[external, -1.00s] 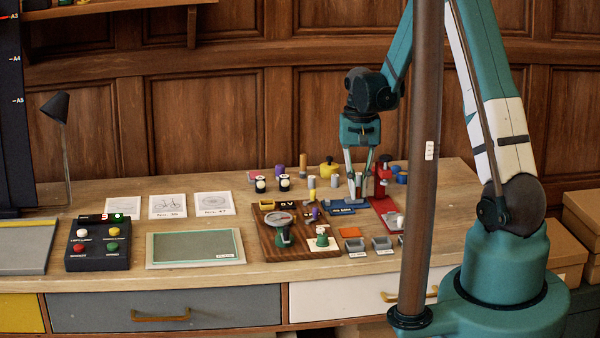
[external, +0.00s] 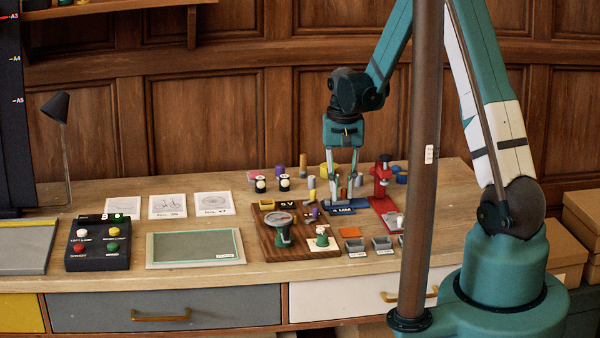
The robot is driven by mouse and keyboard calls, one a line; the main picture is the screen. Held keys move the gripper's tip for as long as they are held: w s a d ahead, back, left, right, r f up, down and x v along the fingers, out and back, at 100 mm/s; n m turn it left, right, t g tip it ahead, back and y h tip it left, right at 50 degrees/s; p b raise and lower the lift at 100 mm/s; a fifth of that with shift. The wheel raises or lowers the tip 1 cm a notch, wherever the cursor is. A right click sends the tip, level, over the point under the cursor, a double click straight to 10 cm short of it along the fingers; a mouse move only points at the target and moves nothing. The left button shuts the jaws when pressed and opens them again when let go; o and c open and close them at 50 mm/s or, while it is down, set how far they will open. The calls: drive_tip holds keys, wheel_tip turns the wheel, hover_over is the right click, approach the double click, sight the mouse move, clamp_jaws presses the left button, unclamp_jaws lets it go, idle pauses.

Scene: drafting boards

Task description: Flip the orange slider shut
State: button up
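I cannot pick out the orange slider for certain. A small orange square (external: 350,232) lies flat to the right of the wooden board, and a small yellow-orange part (external: 311,194) stands at the board's back right edge. The wooden board (external: 265,240) carries a round gauge (external: 281,219), a yellow piece (external: 267,206) and a dark label strip. My gripper (external: 342,200) points down over the blue labelled block (external: 341,211), right of the board's back corner. Its two fingers are apart, with nothing visibly held. Whether the tips touch the block is too small to tell.
A red press-like stand (external: 383,185) is close to the right of my gripper. Several coloured pegs and cylinders stand behind. Small grey trays (external: 382,243) are in front. A dark button box (external: 98,243) and a green-grey panel (external: 195,247) lie left.

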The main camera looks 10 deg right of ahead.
sight(343, 189)
drive_tip(key=shift+r, duration=0.2)
idle(0.3)
wheel_tip(343, 189, up, 12)
drive_tip(key=shift+f, duration=0.2)
idle(0.6)
idle(0.5)
drive_tip(key=s+d+r+t, duration=0.3)
drive_tip(key=s+d+r, duration=0.7)
drive_tip(key=s+r, duration=0.35)
drive_tip(key=s+d+r+n+t, duration=0.1)
drive_tip(key=s+d, duration=0.3)
drive_tip(key=s, duration=0.4)
drive_tip(key=s+d+r+t, duration=0.2)
drive_tip(key=s+d+t, duration=0.1)
drive_tip(key=s, duration=0.5)
drive_tip(key=shift+d+r+n, duration=0.35)
drive_tip(key=shift+d+n, duration=0.05)
drive_tip(key=shift+d, duration=0.1)
idle(1.1)
